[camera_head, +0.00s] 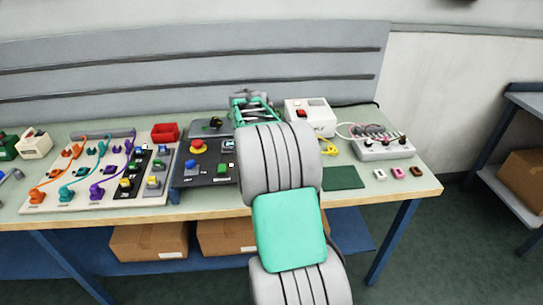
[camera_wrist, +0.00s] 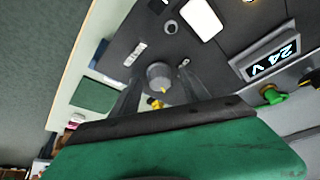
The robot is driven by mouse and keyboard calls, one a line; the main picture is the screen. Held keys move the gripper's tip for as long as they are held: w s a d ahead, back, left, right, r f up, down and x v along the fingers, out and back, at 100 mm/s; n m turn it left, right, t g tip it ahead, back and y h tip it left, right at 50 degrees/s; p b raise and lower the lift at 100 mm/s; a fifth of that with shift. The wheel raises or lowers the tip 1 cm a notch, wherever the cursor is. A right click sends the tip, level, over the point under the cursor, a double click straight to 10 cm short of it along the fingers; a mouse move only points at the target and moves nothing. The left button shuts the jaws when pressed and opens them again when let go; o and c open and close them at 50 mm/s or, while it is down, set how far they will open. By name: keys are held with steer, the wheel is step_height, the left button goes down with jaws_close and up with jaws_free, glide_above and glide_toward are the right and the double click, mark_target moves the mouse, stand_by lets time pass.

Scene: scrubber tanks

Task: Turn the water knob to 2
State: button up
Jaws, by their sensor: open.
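A round grey knob (camera_wrist: 160,75) stands on a dark panel (camera_wrist: 135,32) in the wrist view. My gripper (camera_wrist: 159,74) is open, with one dark finger on each side of this knob. I cannot tell whether the fingers touch it. A small yellow part (camera_wrist: 155,103) shows just below the knob, partly hidden by the gripper body. In the head view my arm hides part of the dark control panel (camera_head: 222,168).
A "24 V" display (camera_wrist: 272,62) and a green knob (camera_wrist: 270,96) stand to the right in the wrist view. In the head view a cable board (camera_head: 50,205) lies at left, a red bin (camera_head: 165,132) behind, and a white box (camera_head: 310,112) and a grey connector box (camera_head: 383,147) at right.

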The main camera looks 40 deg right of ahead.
steer(key=v, duration=0.7)
steer(key=shift+r+b, duration=0.3)
steer(key=shift+r, duration=0.05)
steer(key=shift+a, duration=0.15)
steer(key=s+a+n+t+y, duration=0.1)
steer(key=s+a+n, duration=0.25)
steer(key=a, duration=0.65)
steer(key=s+a+n+t+y, duration=0.1)
steer(key=s+a+n, duration=0.3)
steer(key=a, duration=0.7)
steer(key=s+a+f+n+y, duration=0.1)
steer(key=s+a+f+n, duration=0.1)
steer(key=s+a+n, duration=0.1)
steer(key=s+a+f+n+y, duration=0.1)
steer(key=s+a+f+n, duration=0.2)
steer(key=s+a, duration=0.3)
steer(key=a, duration=0.2)
steer(key=shift+a+f, duration=0.3)
steer(key=shift+n, duration=0.25)
